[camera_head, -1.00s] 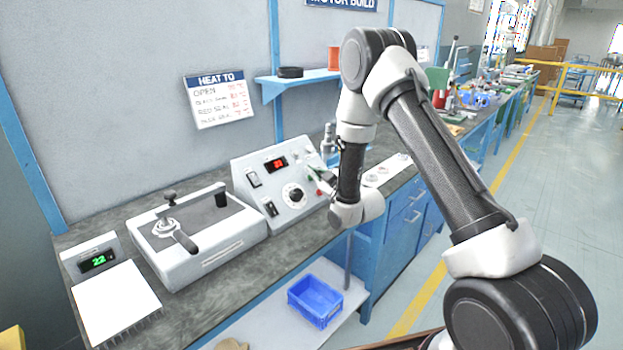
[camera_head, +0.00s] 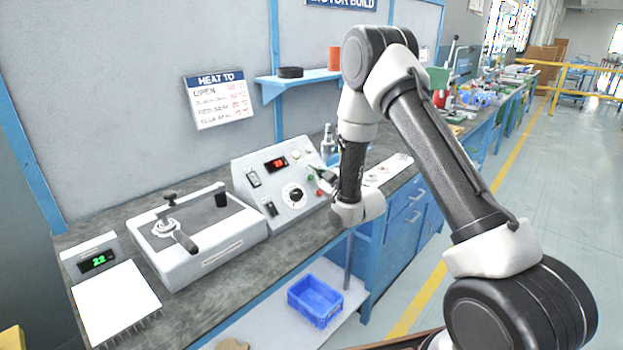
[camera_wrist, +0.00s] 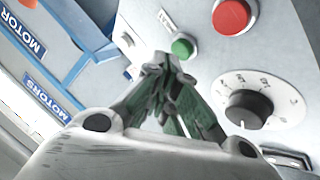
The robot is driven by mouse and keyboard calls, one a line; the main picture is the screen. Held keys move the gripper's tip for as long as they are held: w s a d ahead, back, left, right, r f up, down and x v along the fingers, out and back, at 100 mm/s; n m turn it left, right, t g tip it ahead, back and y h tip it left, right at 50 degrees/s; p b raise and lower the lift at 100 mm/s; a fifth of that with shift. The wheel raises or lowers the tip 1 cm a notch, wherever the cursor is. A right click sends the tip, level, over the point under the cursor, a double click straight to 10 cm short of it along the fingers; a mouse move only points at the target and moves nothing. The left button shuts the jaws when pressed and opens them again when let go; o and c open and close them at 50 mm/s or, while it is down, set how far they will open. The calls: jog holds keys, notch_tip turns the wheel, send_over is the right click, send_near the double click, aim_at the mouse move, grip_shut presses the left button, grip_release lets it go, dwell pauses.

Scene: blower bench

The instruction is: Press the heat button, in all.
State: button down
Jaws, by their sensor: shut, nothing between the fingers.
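A grey control box (camera_head: 262,178) stands on the bench with a sloped face. It carries a lit red display (camera_head: 276,164), a black dial (camera_head: 295,195), a red button (camera_head: 320,193) and a green button (camera_head: 311,178). The wrist view shows the green button (camera_wrist: 182,47), the red button (camera_wrist: 232,16) and the dial (camera_wrist: 248,108) closer. In the head view my wrist hides part of the box's right side.
A white fixture with a lever (camera_head: 205,240) stands left of the box. A scale (camera_head: 115,300) reads green 22. A "HEAT TO" sign (camera_head: 218,100) hangs behind. A shelf (camera_head: 300,80) juts out above. A blue bin (camera_head: 315,300) sits on the lower shelf.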

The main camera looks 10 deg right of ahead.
jog(key=shift+s+d+r, duration=0.15)
jog(key=shift+s+r, duration=0.05)
jog(key=shift+s+d+r, duration=0.55)
jog(key=shift+s+r, duration=0.2)
jog(key=shift+r, duration=0.15)
jog(key=shift+s+d+r, duration=0.5)
jog(key=shift+s+r, duration=0.2)
jog(key=shift+r, duration=0.2)
jog(key=s+d+r+m+g+h, duration=0.5)
jog(key=s+d+r+m+h, duration=0.1)
jog(key=s+d+r, duration=0.6)
jog(key=s+d+r+m+g, duration=0.1)
jog(key=s+g, duration=0.1)
jog(key=s, duration=0.8)
jog(key=s+d+r+m+g, duration=0.1)
jog(key=s+m+g, duration=0.1)
jog(key=s, duration=0.8)
jog(key=s+d+r+m+g+h, duration=0.1)
jog(key=s+m+g, duration=0.1)
jog(key=s, duration=0.8)
jog(key=shift+s+r+g, duration=0.2)
jog(key=shift+r+g, duration=0.05)
jog(key=shift+g, duration=0.35)
